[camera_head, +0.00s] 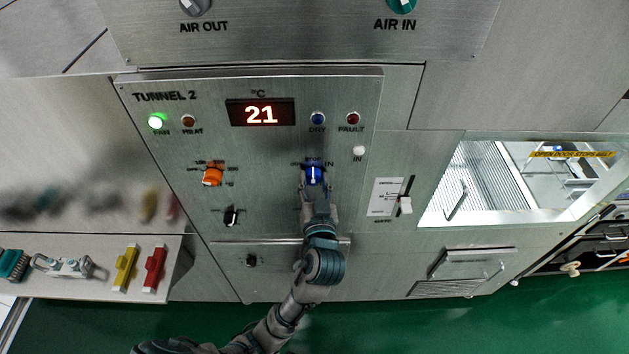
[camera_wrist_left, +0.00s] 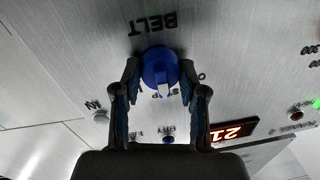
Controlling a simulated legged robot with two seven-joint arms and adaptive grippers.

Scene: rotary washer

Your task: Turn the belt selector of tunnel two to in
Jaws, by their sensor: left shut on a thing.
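The tunnel two panel (camera_head: 270,215) carries a blue belt selector knob (camera_head: 314,173) under the STOP and IN marks. My left gripper (camera_head: 314,186) reaches up to it from below and hides its lower part. In the left wrist view, which is upside down, the blue knob (camera_wrist_left: 160,66) sits between the two fingers of my left gripper (camera_wrist_left: 160,88), which is shut on it. Its white pointer faces the STOP mark. A white IN lamp (camera_head: 359,151) sits above right of the knob. My right gripper is not in view.
An orange knob (camera_head: 213,174) and a small black switch (camera_head: 231,216) are on the left of the panel. A display (camera_head: 261,113) reads 21. A handle bar (camera_head: 270,241) runs below.

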